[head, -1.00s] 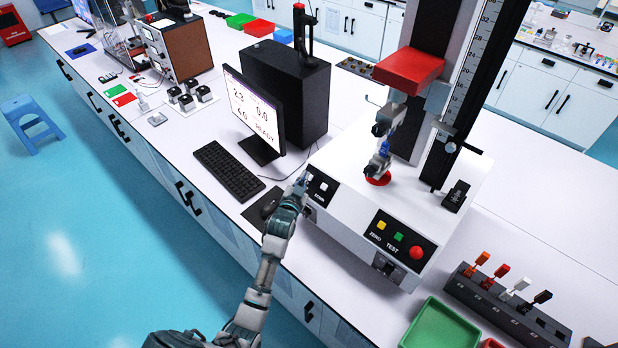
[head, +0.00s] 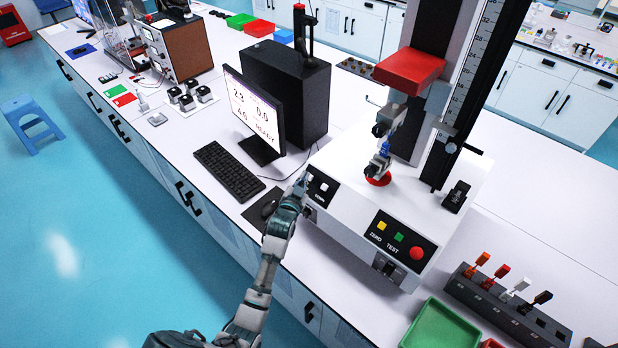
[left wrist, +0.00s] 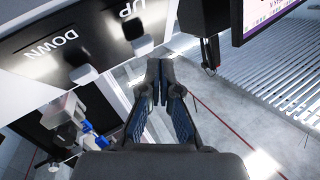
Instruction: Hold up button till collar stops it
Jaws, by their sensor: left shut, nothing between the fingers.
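The tester (head: 345,205) stands on the bench with a red-topped head (head: 411,70) on its column. My left gripper (head: 304,181) is shut and empty at the tester's small dark control panel (head: 322,188). In the left wrist view its closed fingertips (left wrist: 157,66) are just below and right of the UP button (left wrist: 133,28). I cannot tell whether they touch it. The DOWN button (left wrist: 82,74) is left of the fingers. A small block on the column by the scale (head: 445,128) may be the collar. My right gripper is not in view.
A monitor (head: 254,115) and keyboard (head: 228,172) stand left of the tester. A green tray (head: 440,325) and a rack with several coloured-top pieces (head: 505,305) are at the right front. A panel with ZERO and TEST buttons (head: 403,240) is on the tester's front.

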